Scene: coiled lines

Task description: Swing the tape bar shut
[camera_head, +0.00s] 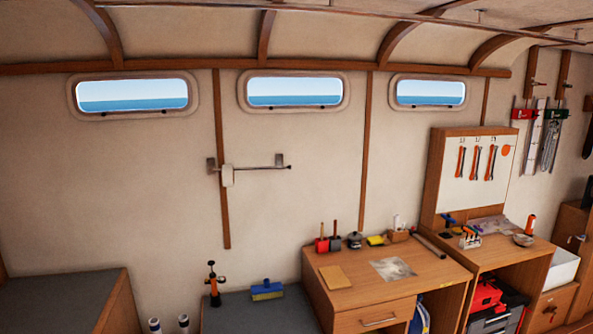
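The tape bar (255,168) is a thin dark rod on the cream wall, left of centre and below the middle window. It runs roughly level from a bracket at its left end (211,164) to just past a second bracket (279,160) on the right. A pale roll (227,176) hangs on the bar near the left bracket. I cannot tell whether the bar's right end sits in the right bracket or stands out in front of it. My gripper is not in view.
Below the bar, a grey bench top (235,312) holds a blue brush (267,290) and an orange-and-black pump-like tool (213,284). A wooden desk (350,292) stands to the right with small items. A wooden rib (221,215) runs down the wall behind the roll.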

